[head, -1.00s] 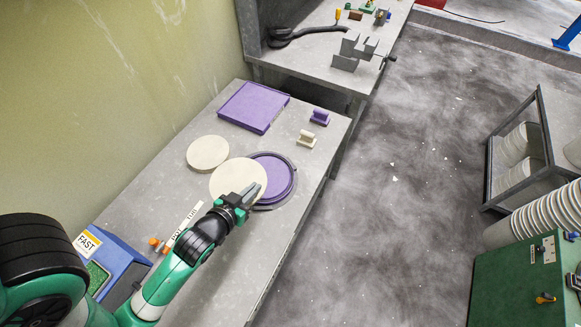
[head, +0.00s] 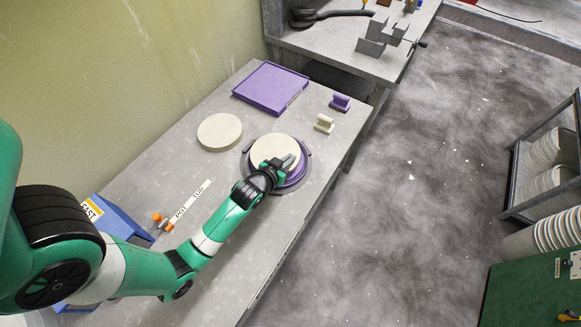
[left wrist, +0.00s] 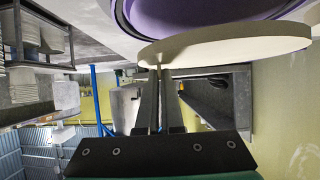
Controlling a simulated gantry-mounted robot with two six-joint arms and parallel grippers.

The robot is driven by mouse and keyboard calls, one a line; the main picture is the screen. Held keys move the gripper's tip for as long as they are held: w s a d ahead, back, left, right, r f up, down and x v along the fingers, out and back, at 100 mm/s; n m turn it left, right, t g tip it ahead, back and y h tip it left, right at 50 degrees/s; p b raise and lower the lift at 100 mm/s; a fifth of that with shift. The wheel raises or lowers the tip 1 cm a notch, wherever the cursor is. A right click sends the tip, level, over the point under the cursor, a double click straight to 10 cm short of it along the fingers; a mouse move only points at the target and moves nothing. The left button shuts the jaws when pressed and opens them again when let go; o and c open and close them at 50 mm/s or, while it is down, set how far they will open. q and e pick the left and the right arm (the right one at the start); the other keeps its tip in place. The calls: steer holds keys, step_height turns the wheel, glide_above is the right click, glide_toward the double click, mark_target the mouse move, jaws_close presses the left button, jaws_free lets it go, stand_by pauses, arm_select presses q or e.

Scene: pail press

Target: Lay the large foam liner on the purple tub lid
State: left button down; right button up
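My left gripper (head: 283,163) is shut on the near right edge of a cream round foam liner (head: 270,150). The liner is over the round purple tub lid (head: 296,178), which sits in a dark grey ring holder (head: 308,165). Purple shows mostly along the liner's right and lower sides. In the left wrist view the fingers (left wrist: 160,72) meet the liner's rim, and the liner (left wrist: 225,46) overlaps the purple lid (left wrist: 190,12). A gap shows on one side there; whether the other side touches is unclear. My right gripper is not in view.
Another cream disc (head: 219,132) lies on the grey table, left of the lid. A purple square tray (head: 270,88), a cream block (head: 324,123) and a purple block (head: 340,102) stand behind. A blue box (head: 125,222) labelled FAST is at the near left.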

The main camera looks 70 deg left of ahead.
arm_select(q)
steer(key=shift+w+a+f, duration=0.2)
steer(key=shift+w+f, duration=0.2)
steer(key=shift+f, duration=0.15)
step_height(320, 180, down, 3)
steer(key=shift+a+f+b, duration=0.1)
steer(key=shift+f+b, duration=0.05)
steer(key=shift+b, duration=0.85)
steer(key=shift+w, duration=0.1)
steer(key=c, duration=1.5)
jaws_free()
steer(key=shift+f, duration=0.1)
steer(key=o, duration=0.4)
